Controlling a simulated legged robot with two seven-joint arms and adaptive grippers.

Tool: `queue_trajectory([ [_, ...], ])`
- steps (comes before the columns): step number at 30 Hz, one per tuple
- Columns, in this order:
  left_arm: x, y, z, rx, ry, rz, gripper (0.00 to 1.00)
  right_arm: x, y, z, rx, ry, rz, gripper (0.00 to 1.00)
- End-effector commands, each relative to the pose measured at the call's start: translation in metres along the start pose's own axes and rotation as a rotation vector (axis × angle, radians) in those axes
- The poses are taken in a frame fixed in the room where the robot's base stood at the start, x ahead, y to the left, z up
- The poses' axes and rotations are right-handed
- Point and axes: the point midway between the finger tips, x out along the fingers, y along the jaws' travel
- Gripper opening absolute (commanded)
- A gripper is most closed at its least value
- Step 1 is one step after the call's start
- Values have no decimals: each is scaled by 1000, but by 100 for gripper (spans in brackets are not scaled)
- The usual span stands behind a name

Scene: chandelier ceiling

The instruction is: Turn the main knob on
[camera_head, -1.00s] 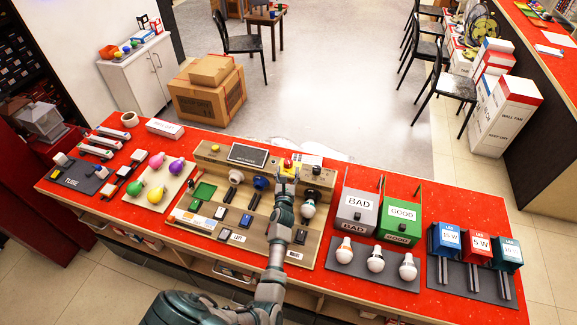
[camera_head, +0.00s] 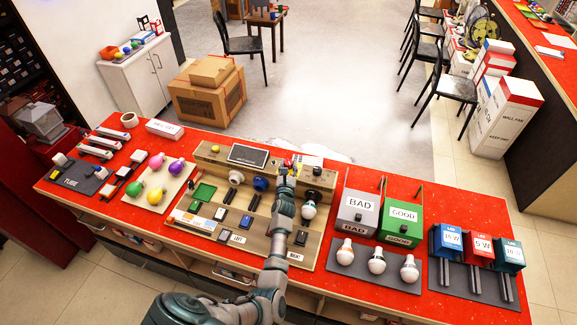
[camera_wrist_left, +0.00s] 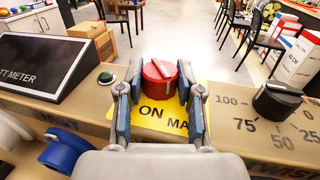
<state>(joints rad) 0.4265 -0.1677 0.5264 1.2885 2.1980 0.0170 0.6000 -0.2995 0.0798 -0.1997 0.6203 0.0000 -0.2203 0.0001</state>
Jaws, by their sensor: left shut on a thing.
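The red main knob (camera_wrist_left: 159,77) sits on a yellow plate (camera_wrist_left: 150,117) on the wooden test panel, with "ON" and "MA" readable. In the head view the knob (camera_head: 288,161) is at the panel's back edge, mostly covered by my gripper. My left gripper (camera_wrist_left: 160,92) has one finger on each side of the knob and is shut on it. In the head view my left gripper (camera_head: 286,171) reaches over the panel from the front. The knob's ridge points roughly away from the wrist camera. My right gripper is not in view.
Grey BAD (camera_head: 358,204) and green GOOD (camera_head: 402,214) boxes stand further right.

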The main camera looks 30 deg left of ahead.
Motion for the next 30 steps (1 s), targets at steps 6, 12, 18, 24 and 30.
queue_trajectory([
  [6, 0, 1, 3, 6, 1, -47, 1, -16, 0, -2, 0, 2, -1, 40],
  [12, 0, 4, 5, 7, 4, -161, 1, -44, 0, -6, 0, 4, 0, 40],
  [18, 1, 6, 3, 7, 3, -314, 1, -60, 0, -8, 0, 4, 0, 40],
  [24, 2, 8, -1, 4, 2, -452, 1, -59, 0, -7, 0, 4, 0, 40],
  [30, 2, 8, -2, 1, 2, -555, 1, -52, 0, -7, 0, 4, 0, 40],
])
